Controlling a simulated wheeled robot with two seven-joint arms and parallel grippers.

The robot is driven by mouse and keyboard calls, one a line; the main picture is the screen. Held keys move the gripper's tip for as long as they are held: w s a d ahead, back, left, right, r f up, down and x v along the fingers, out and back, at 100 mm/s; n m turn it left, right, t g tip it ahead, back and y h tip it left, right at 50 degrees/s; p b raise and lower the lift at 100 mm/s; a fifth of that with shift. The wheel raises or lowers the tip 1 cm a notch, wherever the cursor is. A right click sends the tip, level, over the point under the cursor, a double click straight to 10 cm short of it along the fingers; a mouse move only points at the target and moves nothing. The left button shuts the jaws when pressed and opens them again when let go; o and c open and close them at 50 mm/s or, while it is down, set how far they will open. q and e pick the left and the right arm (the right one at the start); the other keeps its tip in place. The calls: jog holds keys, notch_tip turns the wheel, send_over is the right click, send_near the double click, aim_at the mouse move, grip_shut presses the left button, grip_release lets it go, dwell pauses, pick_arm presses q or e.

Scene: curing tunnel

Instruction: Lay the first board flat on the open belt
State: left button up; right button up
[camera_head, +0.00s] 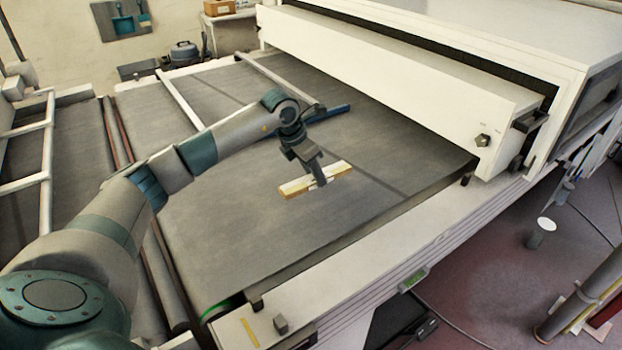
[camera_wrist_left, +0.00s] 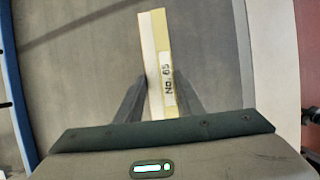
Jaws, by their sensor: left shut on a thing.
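The board (camera_head: 296,186) is a short, narrow cream and yellow piece, held over the grey open belt (camera_head: 230,235) in the head view. My left gripper (camera_head: 320,181) is shut on it near its middle. In the left wrist view the board (camera_wrist_left: 153,50) stands between the two dark fingers of my left gripper (camera_wrist_left: 158,95), with a white label reading "No. 65" on one face. I cannot tell whether its underside touches the belt. My right gripper is not in view.
The white tunnel housing (camera_head: 400,85) stands behind and right of the belt. A white side rail (camera_head: 360,290) runs along the belt's near edge. The belt around the board is clear.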

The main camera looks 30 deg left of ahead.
aim_at(308, 177)
pick_arm(q)
jog(key=shift+w+a+f, duration=0.15)
jog(key=shift+a+f, duration=0.2)
jog(key=shift+a, duration=0.15)
jog(key=shift+f+p, duration=0.25)
jog(key=shift+p, duration=0.05)
notch_tip(308, 177, down, 3)
jog(key=shift+r+p, duration=0.1)
jog(key=shift+p, duration=0.7)
jog(key=shift+f, duration=0.25)
jog(key=shift+f, duration=0.2)
